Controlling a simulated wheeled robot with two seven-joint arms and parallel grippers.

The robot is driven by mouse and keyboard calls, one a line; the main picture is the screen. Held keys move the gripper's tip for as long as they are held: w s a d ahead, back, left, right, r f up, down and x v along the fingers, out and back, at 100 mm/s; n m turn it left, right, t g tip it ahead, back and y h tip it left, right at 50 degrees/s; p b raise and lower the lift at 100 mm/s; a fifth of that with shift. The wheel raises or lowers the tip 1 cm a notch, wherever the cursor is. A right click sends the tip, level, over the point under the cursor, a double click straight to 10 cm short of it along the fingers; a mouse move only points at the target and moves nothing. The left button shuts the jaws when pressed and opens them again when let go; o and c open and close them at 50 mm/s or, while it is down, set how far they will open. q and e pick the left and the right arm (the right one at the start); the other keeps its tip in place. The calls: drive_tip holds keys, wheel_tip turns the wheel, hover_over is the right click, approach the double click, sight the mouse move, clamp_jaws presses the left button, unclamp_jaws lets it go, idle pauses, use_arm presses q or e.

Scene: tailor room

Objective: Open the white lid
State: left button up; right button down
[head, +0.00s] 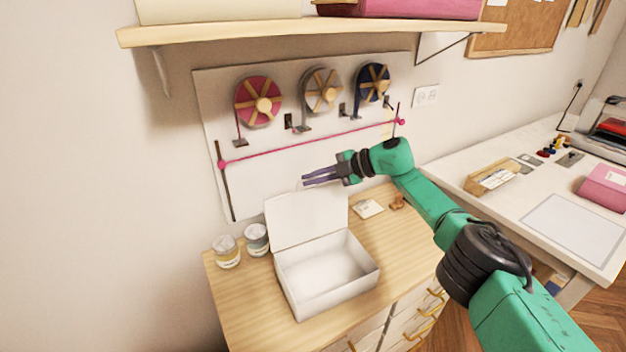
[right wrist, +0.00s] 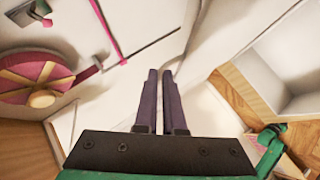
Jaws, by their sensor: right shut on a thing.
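An open white box (head: 330,275) sits on a wooden cabinet top, its inside empty. Its white lid (head: 306,218) stands raised, nearly upright, along the back of the box. My right gripper (head: 304,180) reaches in from the right to the lid's top edge, its dark fingers close together and shut on the lid. In the right wrist view the fingers (right wrist: 160,72) have only a narrow gap, with the lid (right wrist: 208,105) beside them; the exact contact is hard to see. My left gripper is not in view.
Two small jars (head: 227,252) stand left of the box. A pegboard (head: 270,188) with ribbon spools is on the wall behind, under a wooden shelf (head: 210,33). A white table (head: 455,168) with sewing things stands to the right.

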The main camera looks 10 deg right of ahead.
drive_tip(key=shift+w+r, duration=0.1)
drive_tip(key=shift+w, duration=0.05)
idle(0.3)
drive_tip(key=c, duration=1)
unclamp_jaws()
drive_tip(key=b+v, duration=0.4)
drive_tip(key=v, duration=1)
drive_tip(key=shift+d+r, duration=0.1)
drive_tip(key=shift+d, duration=0.1)
drive_tip(key=shift+d, duration=0.1)
